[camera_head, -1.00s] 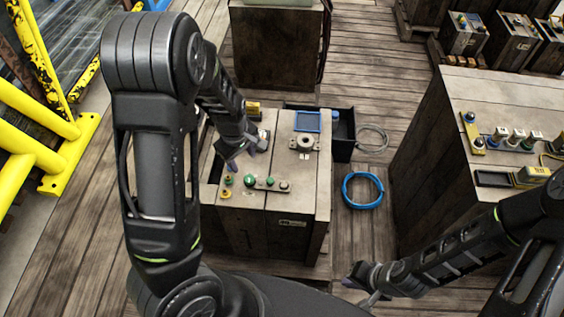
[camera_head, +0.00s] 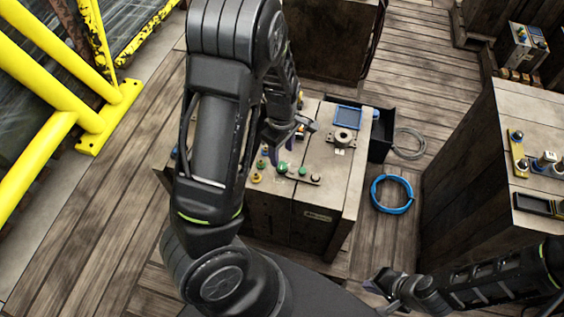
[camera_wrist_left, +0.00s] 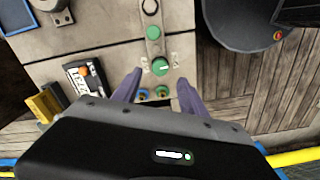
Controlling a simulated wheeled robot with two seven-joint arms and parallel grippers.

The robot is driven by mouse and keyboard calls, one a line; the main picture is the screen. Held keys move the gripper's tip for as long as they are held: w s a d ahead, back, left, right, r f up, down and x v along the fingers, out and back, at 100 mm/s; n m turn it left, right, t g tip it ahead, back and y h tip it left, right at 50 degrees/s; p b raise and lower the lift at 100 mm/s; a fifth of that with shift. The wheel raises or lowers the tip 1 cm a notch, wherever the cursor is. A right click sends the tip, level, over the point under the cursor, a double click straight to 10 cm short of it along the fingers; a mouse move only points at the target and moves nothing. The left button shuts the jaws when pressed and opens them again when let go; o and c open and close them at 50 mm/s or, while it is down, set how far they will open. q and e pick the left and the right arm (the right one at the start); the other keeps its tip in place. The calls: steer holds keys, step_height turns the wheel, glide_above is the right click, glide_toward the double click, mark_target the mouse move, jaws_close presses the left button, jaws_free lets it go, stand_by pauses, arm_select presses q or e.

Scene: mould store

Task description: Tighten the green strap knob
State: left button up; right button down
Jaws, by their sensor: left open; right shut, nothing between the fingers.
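The larger green knob (camera_head: 282,168) sits at the left end of a short strap plate on top of the near wooden cabinet (camera_head: 325,195). A smaller green knob (camera_head: 302,171) stands further along that strap. My left gripper (camera_head: 283,148) is open above the cabinet top, just behind the strap. In the left wrist view its purple fingers (camera_wrist_left: 160,78) lie apart on either side of the larger green knob (camera_wrist_left: 160,67), which has a pale mark. I cannot tell the height gap. My right gripper (camera_head: 376,287) is shut and empty at the lower right, away from the cabinet.
A round flanged fitting (camera_head: 344,137) and a blue-framed tray (camera_head: 347,117) lie behind. A blue hose coil (camera_head: 392,194) is on the floor. Another cabinet (camera_head: 480,150) stands right.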

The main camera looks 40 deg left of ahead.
mark_target(282, 166)
arm_select(q)
step_height(282, 166, down, 6)
steer(key=shift+f, duration=0.1)
stand_by(0.4)
jaws_close()
stand_by(0.3)
